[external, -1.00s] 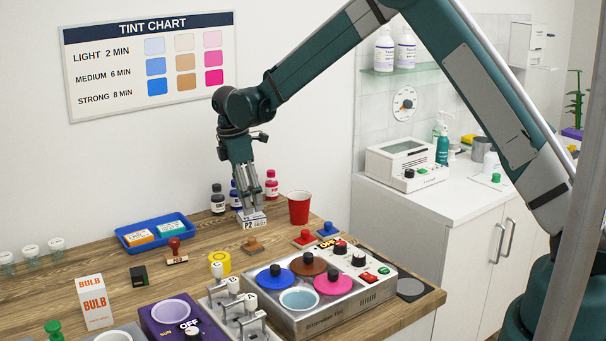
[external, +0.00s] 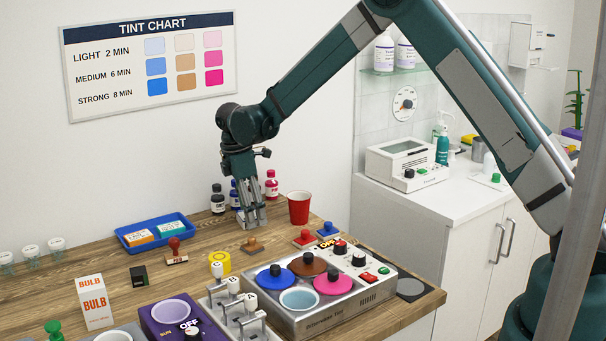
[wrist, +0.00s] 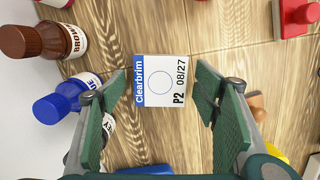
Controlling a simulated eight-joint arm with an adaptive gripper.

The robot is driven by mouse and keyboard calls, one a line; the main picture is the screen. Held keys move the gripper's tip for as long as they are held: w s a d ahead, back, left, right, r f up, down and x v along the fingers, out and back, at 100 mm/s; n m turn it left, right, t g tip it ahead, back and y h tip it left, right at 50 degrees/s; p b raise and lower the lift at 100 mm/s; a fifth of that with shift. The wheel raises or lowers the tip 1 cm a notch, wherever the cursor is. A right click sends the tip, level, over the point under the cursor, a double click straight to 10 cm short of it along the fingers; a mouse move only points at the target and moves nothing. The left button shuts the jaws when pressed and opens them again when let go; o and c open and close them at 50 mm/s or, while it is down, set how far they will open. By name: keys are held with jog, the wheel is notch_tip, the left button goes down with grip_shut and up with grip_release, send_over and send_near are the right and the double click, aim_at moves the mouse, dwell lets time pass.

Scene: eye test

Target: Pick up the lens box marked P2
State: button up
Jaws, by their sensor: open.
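The lens box marked P2 (wrist: 161,68), white with a blue "Clearbrim" band and 08/27 on it, lies on the wooden counter in the wrist view. My gripper (wrist: 161,92) is open, with one green-padded finger on each side of the box.
A brown bottle (wrist: 28,42) and a blue-capped bottle (wrist: 62,103) stand close to the left finger in the wrist view. A red cup (external: 298,208) stands right of my gripper. A wooden stamp (external: 252,245) is just in front. A blue tray (external: 128,243) lies left.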

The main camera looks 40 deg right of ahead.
jog(key=shift+c, duration=0.5)
jog(key=c, duration=0.9)
jog(key=shift+r, duration=0.1)
jog(key=shift+r, duration=4.95)
